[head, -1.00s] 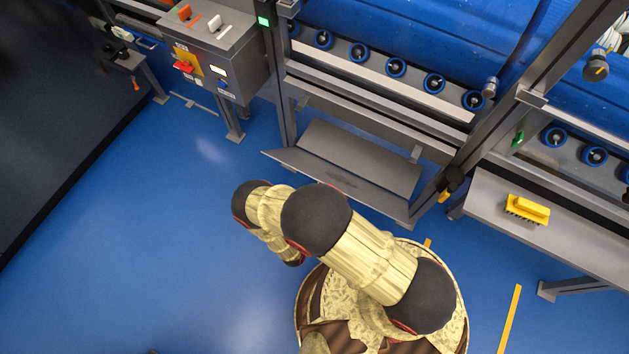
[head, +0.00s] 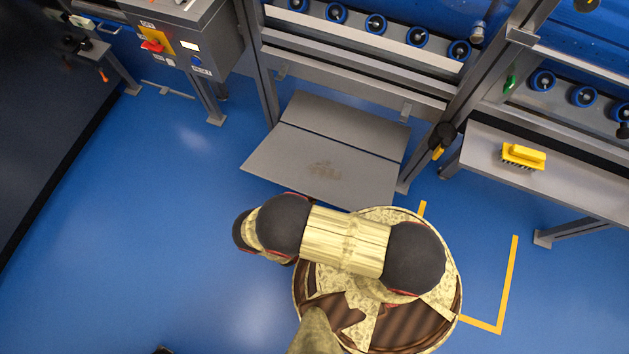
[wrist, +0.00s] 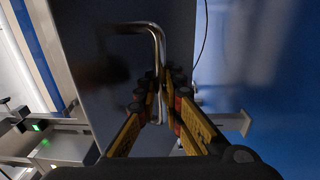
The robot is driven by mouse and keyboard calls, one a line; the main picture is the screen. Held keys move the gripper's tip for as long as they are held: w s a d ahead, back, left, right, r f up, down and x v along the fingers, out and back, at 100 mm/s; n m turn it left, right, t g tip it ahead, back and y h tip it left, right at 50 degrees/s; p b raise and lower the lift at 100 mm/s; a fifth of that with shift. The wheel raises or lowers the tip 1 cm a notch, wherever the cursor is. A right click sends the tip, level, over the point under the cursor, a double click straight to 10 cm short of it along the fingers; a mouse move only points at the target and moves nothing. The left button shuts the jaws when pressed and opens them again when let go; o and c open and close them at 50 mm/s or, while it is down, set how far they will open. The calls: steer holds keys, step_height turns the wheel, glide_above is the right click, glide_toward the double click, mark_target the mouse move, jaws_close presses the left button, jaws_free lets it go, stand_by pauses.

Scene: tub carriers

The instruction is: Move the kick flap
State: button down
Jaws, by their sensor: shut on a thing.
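The kick flap is a flat grey panel (head: 318,166) with a dark smudge, low at the front of the machine in the head view. Its far edge meets a second grey plate (head: 345,122). In the wrist view the flap (wrist: 90,95) is a dark panel with the smudge, carrying a bent chrome handle (wrist: 150,32). My gripper (wrist: 159,100) is shut on this handle, with its yellow-and-black fingers on both sides of the bar. In the head view the gripper and handle are hidden.
A control box (head: 170,45) with a red switch stands at the left. A bench (head: 580,175) with a yellow brush (head: 523,155) stands at the right. A steel post (head: 455,110) is beside the flap's right side. Blue floor is free to the left.

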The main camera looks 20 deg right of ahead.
steer(key=shift+s+a+f, duration=0.15)
steer(key=shift+a+f, duration=0.05)
steer(key=shift+f, duration=0.3)
steer(key=c, duration=2)
jaws_free()
steer(key=shift+o, duration=0.4)
steer(key=v, duration=1.2)
steer(key=shift+f, duration=0.1)
